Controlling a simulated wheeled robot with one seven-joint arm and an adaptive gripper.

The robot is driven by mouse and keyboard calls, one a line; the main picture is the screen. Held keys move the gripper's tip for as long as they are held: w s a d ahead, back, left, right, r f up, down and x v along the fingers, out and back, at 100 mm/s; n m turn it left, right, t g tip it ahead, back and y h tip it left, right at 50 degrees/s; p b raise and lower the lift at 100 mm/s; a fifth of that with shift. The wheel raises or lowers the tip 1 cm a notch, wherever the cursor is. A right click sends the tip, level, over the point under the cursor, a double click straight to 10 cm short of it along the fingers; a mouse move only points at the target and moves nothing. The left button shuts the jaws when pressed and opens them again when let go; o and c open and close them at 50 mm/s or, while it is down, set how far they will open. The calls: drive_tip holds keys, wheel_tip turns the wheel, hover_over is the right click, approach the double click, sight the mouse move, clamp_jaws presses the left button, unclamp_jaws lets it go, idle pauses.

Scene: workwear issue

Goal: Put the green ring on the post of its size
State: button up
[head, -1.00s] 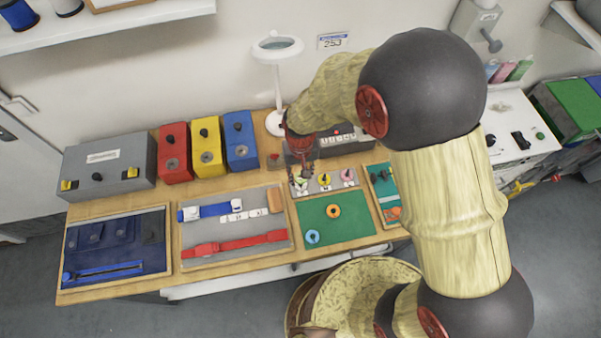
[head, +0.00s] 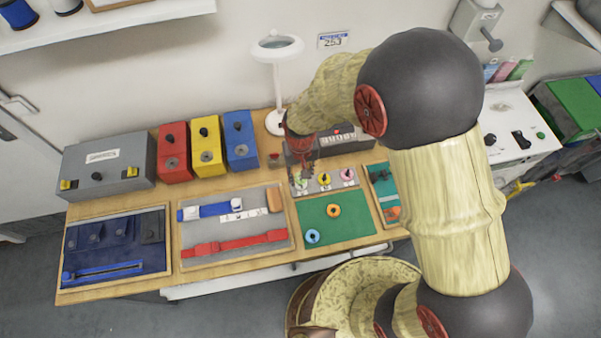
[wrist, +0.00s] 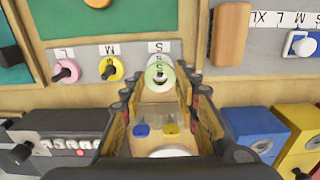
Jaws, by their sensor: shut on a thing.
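The pale green ring (wrist: 158,77) is between the fingertips of my gripper (wrist: 158,88), at the S place of the grey post board (wrist: 88,53). A dark post tip shows in its opening. I cannot tell how far down it sits. In the head view my gripper (head: 302,168) points down over the board's left end, with the green ring (head: 301,181) just below it. A yellow ring (wrist: 110,68) is around the M post and a pink ring (wrist: 66,72) is around the L post.
An orange ring (head: 334,210) and a blue ring (head: 312,236) lie on the green mat (head: 350,228). A grey device with dials (head: 345,139) stands behind the board. A tray with blue and red straps (head: 225,244) lies to the left, and a lamp (head: 277,80) stands behind.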

drive_tip(key=shift+f, duration=0.45)
idle(0.4)
drive_tip(key=o, duration=0.8)
drive_tip(key=shift+o, duration=1.2)
drive_tip(key=shift+o, duration=0.8)
drive_tip(key=shift+r, duration=0.15)
drive_tip(key=shift+r+p, duration=2.25)
drive_tip(key=shift+r, duration=1.15)
drive_tip(key=shift+s, duration=0.1)
